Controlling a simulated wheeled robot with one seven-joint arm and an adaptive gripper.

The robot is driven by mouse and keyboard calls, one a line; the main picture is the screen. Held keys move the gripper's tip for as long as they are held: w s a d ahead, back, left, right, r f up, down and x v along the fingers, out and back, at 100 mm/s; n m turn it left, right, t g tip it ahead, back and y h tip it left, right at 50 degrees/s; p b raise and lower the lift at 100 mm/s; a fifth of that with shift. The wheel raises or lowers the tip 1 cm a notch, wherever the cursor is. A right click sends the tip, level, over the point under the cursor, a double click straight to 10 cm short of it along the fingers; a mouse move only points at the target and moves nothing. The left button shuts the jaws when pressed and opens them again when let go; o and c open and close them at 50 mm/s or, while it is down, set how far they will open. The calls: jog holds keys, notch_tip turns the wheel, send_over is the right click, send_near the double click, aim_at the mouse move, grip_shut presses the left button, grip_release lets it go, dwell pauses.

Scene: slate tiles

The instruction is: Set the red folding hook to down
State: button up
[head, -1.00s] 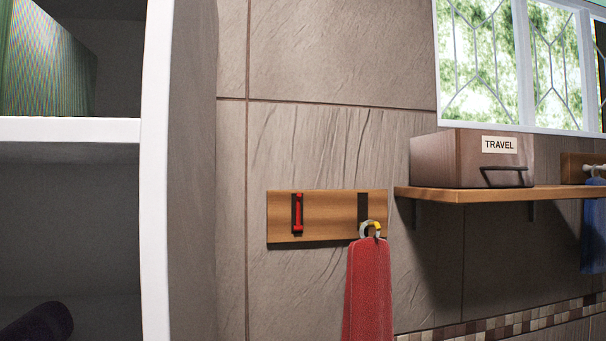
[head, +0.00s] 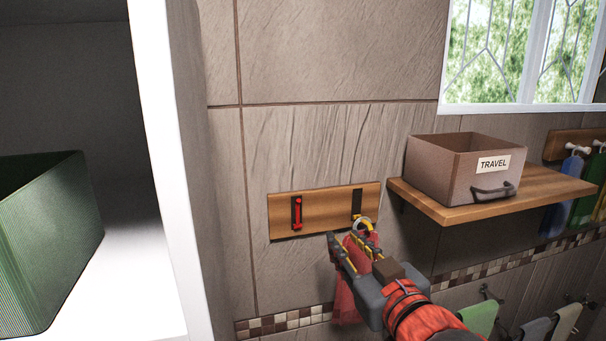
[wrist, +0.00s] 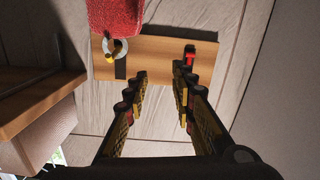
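The red folding hook (head: 297,213) stands upright along its dark plate on the left half of a wooden board (head: 325,213) on the wall. It looks folded flat against the plate. It also shows in the wrist view (wrist: 190,58), where the picture is turned over and a finger partly covers it. My gripper (head: 350,243) is in front of the board, below and right of the red hook, and apart from it. Its two fingers are spread with nothing between them, as the wrist view shows (wrist: 160,80).
A yellow hook (wrist: 110,58) on the same board holds a ring (head: 362,223) with a red towel (head: 343,298), partly behind my gripper. A shelf (head: 455,208) with a TRAVEL box (head: 445,175) juts out at right. A white cabinet (head: 165,150) stands at left. Wall between cabinet and board is clear.

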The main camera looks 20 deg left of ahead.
jog(key=n+y+p, duration=0.1)
jog(key=y+p, duration=0.1)
send_near(300, 202)
jog(key=shift+g, duration=0.5)
jog(key=x, duration=0.8)
jog(key=shift+w+r+p, duration=0.25)
jog(key=shift+r+p, duration=0.05)
jog(key=shift+p, duration=0.1)
jog(key=shift+c, duration=1.3)
jog(key=c, duration=0.4)
